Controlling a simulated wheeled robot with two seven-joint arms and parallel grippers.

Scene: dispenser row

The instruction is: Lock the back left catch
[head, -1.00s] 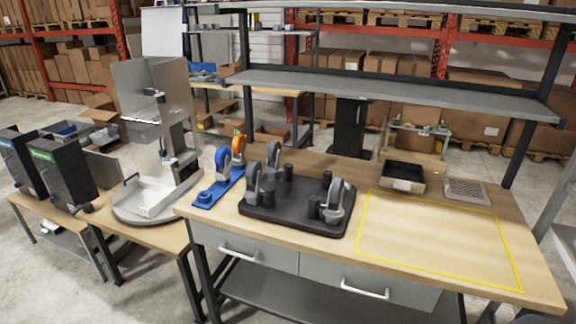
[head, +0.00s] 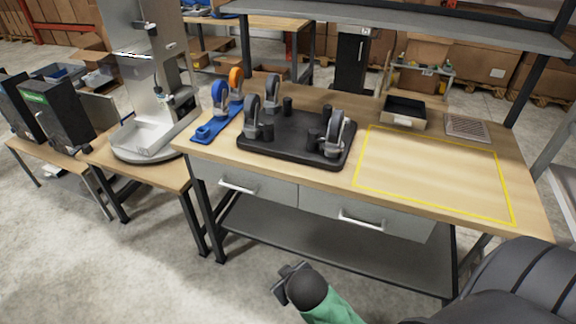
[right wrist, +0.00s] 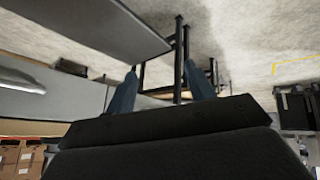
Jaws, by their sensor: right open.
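A dark base plate (head: 290,150) lies on the workbench with grey casters and short black posts standing up from it. The back left caster (head: 272,90) stands at the plate's far left corner; its catch is too small to make out. A front left caster (head: 252,118) and a right caster (head: 336,133) also stand on it. My right gripper shows in the right wrist view (right wrist: 162,88) with two bluish fingers apart and nothing between them. It is well away from the casters. My left gripper is in neither view.
A blue holder (head: 212,128) with a blue and an orange caster stands left of the plate. A black bin (head: 405,113) and a grated tray (head: 466,128) sit at the back right. The yellow-outlined area (head: 360,165) is empty. A shelf (head: 400,32) hangs above the bench.

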